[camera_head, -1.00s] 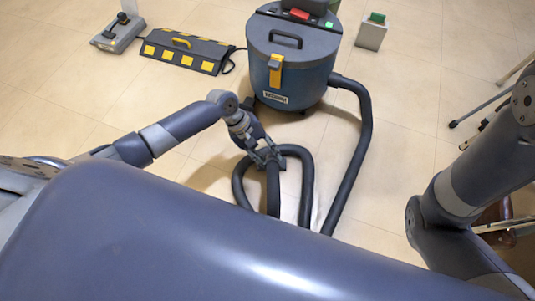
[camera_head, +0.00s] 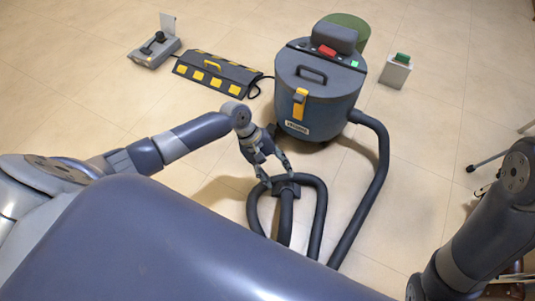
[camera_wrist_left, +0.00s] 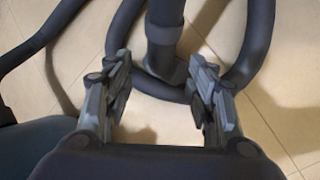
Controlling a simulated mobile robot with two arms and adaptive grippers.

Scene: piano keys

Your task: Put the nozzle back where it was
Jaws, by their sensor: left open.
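The nozzle, a dark tube end with a wider block at its top (camera_head: 286,189), is at the end of the black hose (camera_head: 378,170) on the floor. The hose loops around it and runs to the blue vacuum (camera_head: 318,98). My left gripper (camera_head: 277,181) is open and empty at the nozzle's top end. In the left wrist view, a dark tube with a collar (camera_wrist_left: 164,66) lies ahead between the spread fingers of my left gripper (camera_wrist_left: 160,62). I cannot tell whether they touch it. The nozzle's lower end is hidden behind my body. My right gripper is out of view.
A black-and-yellow striped box (camera_head: 215,82) and a grey pedal-like device (camera_head: 154,50) stand at the back left. Thin legs of a stand (camera_head: 487,160) show at the right. Tiled floor between is clear.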

